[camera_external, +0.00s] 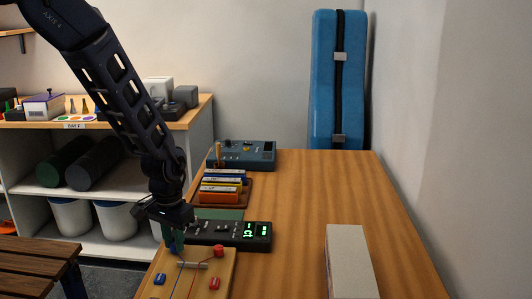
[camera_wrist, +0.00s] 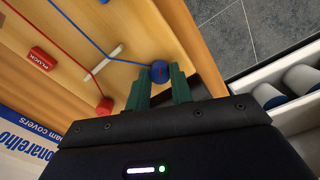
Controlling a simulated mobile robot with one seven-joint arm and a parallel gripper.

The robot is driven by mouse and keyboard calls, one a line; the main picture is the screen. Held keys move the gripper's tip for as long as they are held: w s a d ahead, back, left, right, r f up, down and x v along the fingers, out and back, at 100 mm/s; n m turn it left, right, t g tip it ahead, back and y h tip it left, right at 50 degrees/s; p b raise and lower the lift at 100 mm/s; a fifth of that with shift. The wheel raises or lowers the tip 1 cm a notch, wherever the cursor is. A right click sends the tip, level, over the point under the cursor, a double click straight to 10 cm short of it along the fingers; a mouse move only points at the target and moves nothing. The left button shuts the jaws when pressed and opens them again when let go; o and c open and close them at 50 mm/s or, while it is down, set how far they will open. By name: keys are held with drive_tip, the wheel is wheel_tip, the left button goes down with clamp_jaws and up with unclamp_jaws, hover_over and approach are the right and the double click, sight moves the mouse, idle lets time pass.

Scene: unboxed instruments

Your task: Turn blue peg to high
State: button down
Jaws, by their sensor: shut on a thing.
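The blue peg (camera_wrist: 159,71) stands at the edge of a wooden board (camera_wrist: 85,12), with a blue string running to it. My gripper (camera_wrist: 160,88) has its green fingers closed on either side of the blue peg. In the external view my gripper (camera_external: 177,243) is at the board's far left corner and hides most of the blue peg. The red peg (camera_external: 218,251) is to its right, with a red string. A red block marked PLUCK (camera_wrist: 43,58) and a blue block (camera_external: 159,279) are on the board. A black tuner box (camera_external: 210,231) shows lit green symbols behind the board.
A rack of coloured bars (camera_external: 222,186) and a blue-grey device (camera_external: 242,154) stand farther back. A pale box (camera_external: 347,262) lies at the front right. The tabletop (camera_external: 300,190) between is clear. Shelves with white bins (camera_external: 116,219) stand left.

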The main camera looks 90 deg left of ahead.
sight(174, 245)
drive_tip(key=n, duration=1.3)
idle(0.5)
drive_tip(key=c, duration=1.2)
unclamp_jaws()
drive_tip(key=shift+c, duration=0.2)
wheel_tip(174, 245, up, 11)
drive_tip(key=shift+d, duration=0.1)
